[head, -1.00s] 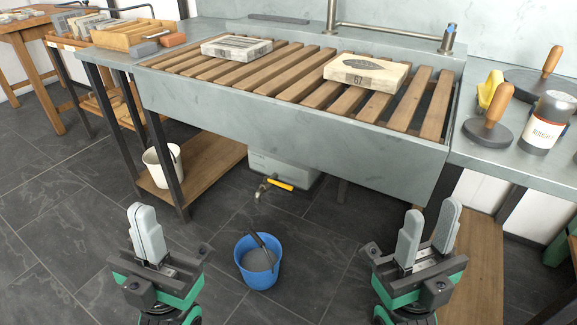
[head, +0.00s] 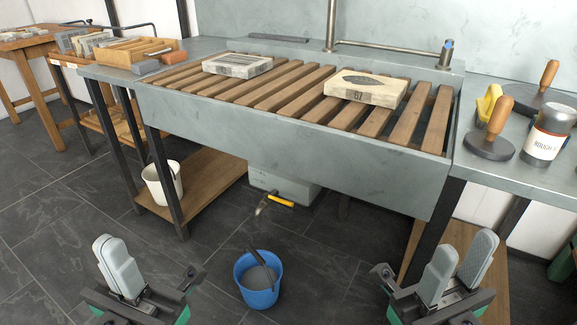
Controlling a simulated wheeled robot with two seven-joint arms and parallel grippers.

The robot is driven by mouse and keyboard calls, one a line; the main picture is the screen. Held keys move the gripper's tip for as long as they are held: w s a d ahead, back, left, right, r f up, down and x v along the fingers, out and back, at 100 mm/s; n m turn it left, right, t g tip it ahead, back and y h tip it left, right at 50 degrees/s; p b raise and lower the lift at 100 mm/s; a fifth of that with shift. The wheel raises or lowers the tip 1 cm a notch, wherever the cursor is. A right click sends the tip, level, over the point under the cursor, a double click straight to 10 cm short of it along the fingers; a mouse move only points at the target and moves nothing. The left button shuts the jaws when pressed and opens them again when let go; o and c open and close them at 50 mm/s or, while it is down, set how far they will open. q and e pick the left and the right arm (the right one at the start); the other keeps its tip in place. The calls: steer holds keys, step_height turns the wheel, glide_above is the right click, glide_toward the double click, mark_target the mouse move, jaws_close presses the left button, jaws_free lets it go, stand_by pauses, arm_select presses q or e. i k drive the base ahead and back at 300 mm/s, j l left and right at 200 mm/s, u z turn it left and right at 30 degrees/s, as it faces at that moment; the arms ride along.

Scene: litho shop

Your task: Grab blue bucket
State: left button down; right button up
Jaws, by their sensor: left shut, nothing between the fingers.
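The blue bucket (head: 258,290) stands upright on the dark tiled floor, low in the middle of the head view. It holds grey contents, and a dark handle or tool leans inside it. My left gripper (head: 118,266) is to the left of the bucket, shut and empty. My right gripper (head: 461,262) is to the right of the bucket, its two fingers apart with nothing visible between them. Neither gripper touches the bucket.
A grey sink (head: 290,145) with wooden slats holds two stone blocks (head: 366,89) behind the bucket. A brass tap with a yellow lever (head: 281,200) is below it. A white bucket (head: 162,183) sits on a low shelf. The floor around the blue bucket is clear.

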mark_target(258, 273)
steer(key=i+j+z, duration=0.15)
steer(key=i+z, duration=0.15)
steer(key=z, duration=0.15)
steer(key=i+j+z, duration=0.4)
steer(key=k+l, duration=0.1)
